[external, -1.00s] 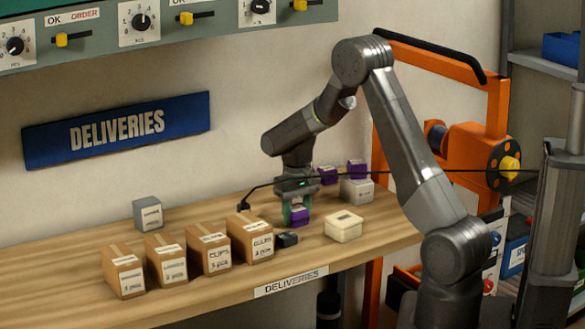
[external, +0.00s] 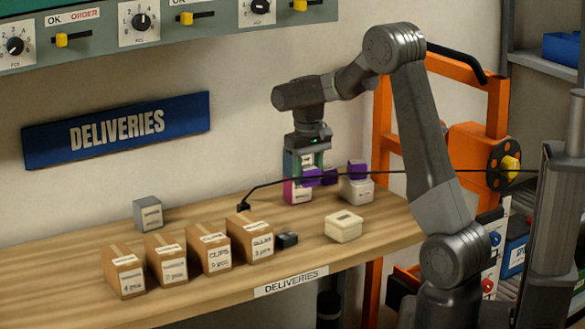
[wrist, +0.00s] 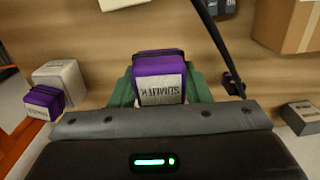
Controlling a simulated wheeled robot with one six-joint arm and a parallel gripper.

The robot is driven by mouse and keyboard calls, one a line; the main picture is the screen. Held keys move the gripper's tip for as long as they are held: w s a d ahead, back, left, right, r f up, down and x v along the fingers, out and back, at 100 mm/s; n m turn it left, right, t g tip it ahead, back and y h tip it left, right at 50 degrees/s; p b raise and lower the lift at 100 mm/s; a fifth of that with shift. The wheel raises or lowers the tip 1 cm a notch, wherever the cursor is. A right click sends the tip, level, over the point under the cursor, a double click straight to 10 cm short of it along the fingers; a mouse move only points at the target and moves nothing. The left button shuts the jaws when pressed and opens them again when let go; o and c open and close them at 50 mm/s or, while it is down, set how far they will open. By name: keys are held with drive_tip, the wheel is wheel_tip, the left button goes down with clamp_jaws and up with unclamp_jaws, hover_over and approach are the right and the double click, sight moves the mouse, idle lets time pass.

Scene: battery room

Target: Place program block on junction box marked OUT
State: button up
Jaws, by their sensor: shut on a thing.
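My gripper (external: 308,168) is shut on a purple block (wrist: 158,75) with a pale label and hangs above the rear of the bench. In the wrist view the block sits between the green fingers; its label is upside down. A pale grey box (external: 357,189) stands to the right of the gripper in the external view, with a purple block (external: 357,169) on top. I cannot read OUT on any box.
Several brown cartons (external: 208,250) stand left on the wooden bench (external: 190,303). A small black box (external: 287,240), a cream box (external: 344,227) and a grey box (external: 148,212) are also there. A black cable (external: 275,184) crosses in front of the gripper.

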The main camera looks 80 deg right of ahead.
wheel_tip(320, 180, up, 4)
hover_over(344, 217)
wheel_tip(344, 217, down, 10)
drive_tip(key=shift+a+f, duration=0.1)
drive_tip(key=shift+f+b, duration=0.2)
drive_tip(key=shift+b, duration=0.15)
drive_tip(key=o, duration=1)
wheel_tip(344, 217, up, 12)
drive_tip(key=shift+r, duration=0.2)
